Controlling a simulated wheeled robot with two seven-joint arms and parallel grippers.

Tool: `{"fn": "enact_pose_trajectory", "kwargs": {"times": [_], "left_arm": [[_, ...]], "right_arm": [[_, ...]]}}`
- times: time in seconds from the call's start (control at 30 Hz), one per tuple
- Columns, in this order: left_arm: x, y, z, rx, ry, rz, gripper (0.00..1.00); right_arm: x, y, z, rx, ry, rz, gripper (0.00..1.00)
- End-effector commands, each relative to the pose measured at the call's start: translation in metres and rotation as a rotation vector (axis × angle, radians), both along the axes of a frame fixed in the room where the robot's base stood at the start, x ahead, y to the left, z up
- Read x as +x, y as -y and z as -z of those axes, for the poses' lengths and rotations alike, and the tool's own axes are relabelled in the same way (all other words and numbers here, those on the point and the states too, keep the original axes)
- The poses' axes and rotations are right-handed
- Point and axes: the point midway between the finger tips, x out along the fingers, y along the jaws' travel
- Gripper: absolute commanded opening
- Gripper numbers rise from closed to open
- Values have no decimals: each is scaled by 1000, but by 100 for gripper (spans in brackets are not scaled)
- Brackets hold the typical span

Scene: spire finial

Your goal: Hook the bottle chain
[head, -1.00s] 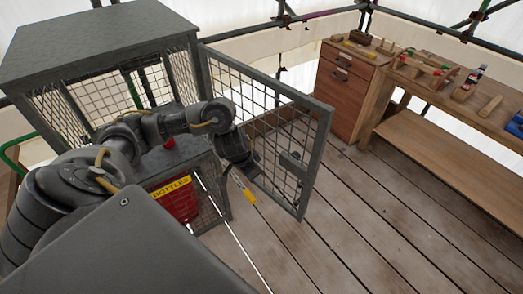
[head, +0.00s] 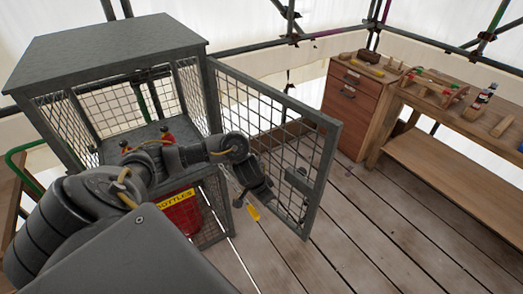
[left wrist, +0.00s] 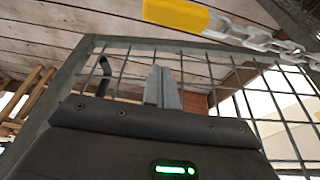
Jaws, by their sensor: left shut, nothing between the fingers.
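The wire-mesh bottle cage (head: 115,50) stands at left in the head view with its door (head: 278,140) swung open. The chain (left wrist: 265,38) crosses the upper right of the left wrist view, ending in a yellow tag (left wrist: 175,14). The tag also shows in the head view (head: 253,212), hanging below my left wrist. My left gripper (left wrist: 163,88) is shut and empty, its fingers in front of the door mesh and apart from the chain. The fingertips are hard to make out in the head view. Where the chain is fixed is unclear. My right gripper is out of view.
Two red-topped items (head: 165,137) stand inside the cage, partly behind my arm. A red panel with a yellow BOTTLES label (head: 175,198) is on the lower part. A drawer cabinet (head: 352,105) and a workbench (head: 460,165) stand at right. The plank floor (head: 370,230) between is clear.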

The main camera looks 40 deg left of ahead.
Motion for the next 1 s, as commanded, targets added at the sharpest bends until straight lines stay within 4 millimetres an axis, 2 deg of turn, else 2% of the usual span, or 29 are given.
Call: {"fn": "enact_pose_trajectory", "kwargs": {"times": [0.03, 0.1, 0.2, 0.4, 1.0], "left_arm": [[3, 2, 12, -1, -2, -3, 0], [5, 2, 23, 1, -3, -2, 0], [-13, -5, 16, 3, -1, 1, 0], [-29, -9, 17, 1, 0, 1, 0], [-39, -10, 18, 2, 0, 23, 0]], "right_arm": [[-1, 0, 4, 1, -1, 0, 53], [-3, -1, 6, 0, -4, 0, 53], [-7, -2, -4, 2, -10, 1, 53], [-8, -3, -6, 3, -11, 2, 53], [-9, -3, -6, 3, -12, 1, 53]]}}
